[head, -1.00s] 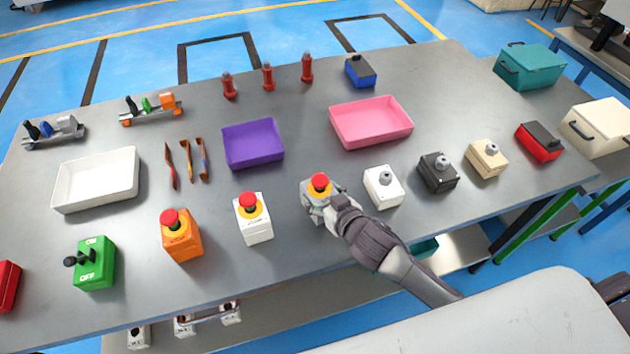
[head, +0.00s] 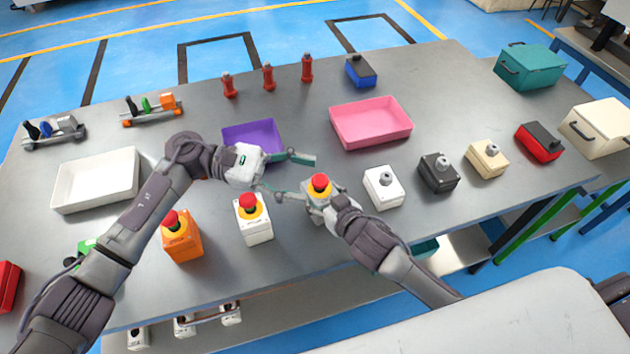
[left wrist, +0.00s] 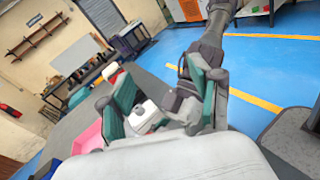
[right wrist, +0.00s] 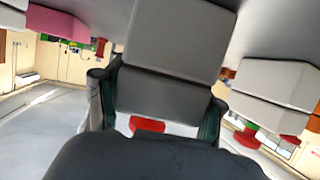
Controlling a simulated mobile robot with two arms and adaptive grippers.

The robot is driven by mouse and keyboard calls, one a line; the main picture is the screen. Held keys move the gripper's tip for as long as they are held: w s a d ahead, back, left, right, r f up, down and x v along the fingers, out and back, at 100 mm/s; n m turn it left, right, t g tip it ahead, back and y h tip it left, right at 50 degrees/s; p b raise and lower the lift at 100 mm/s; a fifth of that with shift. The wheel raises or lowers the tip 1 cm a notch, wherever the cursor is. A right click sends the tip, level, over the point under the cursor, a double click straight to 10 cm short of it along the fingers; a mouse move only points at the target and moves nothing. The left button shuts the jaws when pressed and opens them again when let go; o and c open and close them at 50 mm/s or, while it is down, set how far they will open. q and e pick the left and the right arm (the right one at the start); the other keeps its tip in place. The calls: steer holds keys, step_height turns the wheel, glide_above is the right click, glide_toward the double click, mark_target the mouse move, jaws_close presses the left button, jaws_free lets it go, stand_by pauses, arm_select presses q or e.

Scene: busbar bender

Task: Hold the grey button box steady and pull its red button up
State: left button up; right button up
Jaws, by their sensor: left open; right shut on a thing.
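The grey button box (head: 314,211) stands on the table near its front edge, with its red button (head: 320,183) on a yellow collar on top. My right gripper (head: 322,205) is shut on the box's sides. In the right wrist view the box (right wrist: 170,90) fills the middle between the fingers, and the red button (right wrist: 147,124) shows below it. My left gripper (head: 298,178) is open and empty, its fingers pointing right, with the tips just left of the red button. In the left wrist view its open fingers (left wrist: 160,105) show; the grey box is not clear there.
A white box with a red button (head: 254,222) and an orange one (head: 182,243) stand left of the grey box. A white box with a grey knob (head: 383,187) stands close on its right. Purple (head: 262,134) and pink (head: 371,130) trays lie behind.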

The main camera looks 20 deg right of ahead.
mark_target(315, 183)
arm_select(q)
steer(key=w+a+f+n+t+y, duration=0.2)
steer(key=w+a+f+n+t, duration=0.3)
steer(key=w+f, duration=0.4)
steer(key=shift+g, duration=0.3)
steer(key=x, duration=1)
steer(key=shift+w+d, duration=0.2)
steer(key=shift+d, duration=0.25)
steer(key=shift+c, duration=0.2)
